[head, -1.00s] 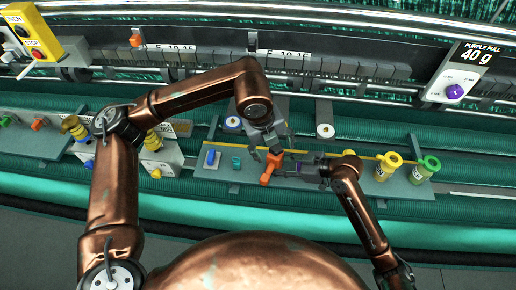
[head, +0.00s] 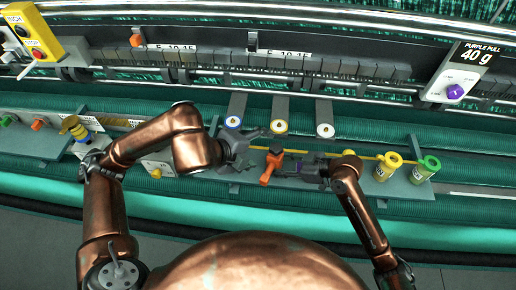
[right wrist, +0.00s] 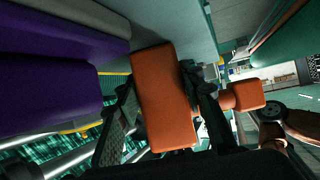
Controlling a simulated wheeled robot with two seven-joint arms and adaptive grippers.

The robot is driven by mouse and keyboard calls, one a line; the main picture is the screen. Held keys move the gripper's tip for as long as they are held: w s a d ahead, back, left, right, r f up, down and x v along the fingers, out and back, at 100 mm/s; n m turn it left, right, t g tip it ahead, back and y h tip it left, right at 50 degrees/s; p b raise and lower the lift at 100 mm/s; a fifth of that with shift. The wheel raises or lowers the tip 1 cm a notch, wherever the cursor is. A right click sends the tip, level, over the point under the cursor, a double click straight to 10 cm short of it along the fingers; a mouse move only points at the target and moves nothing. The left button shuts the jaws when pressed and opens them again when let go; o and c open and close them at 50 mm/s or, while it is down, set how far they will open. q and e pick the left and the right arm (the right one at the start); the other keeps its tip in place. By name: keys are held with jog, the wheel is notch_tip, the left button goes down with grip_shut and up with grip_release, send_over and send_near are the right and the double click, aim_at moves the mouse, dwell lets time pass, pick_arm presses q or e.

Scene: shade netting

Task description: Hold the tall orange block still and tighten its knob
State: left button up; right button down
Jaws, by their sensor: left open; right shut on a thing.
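The tall orange block (head: 273,161) stands on the grey shelf in the head view, with a dark part at its top. Its orange knob (head: 265,180) sticks out on the near side. My right gripper (head: 284,167) is shut on the block from the right. In the right wrist view the block (right wrist: 165,98) sits between the dark fingers, with the knob (right wrist: 248,94) to its right. My left gripper (head: 252,156) is open and empty, just left of the block and apart from the knob.
The grey shelf (head: 330,184) carries yellow (head: 388,167) and green (head: 425,170) spools on the right. Several round-ended arms (head: 324,130) hang behind the block. Purple forms (right wrist: 45,95) fill the right wrist view's left side. Green netting lies around the shelf.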

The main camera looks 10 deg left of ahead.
jog(key=c, duration=1.2)
grip_release()
jog(key=v, duration=1.2)
jog(key=shift+f, duration=0.1)
jog(key=shift+d, duration=0.1)
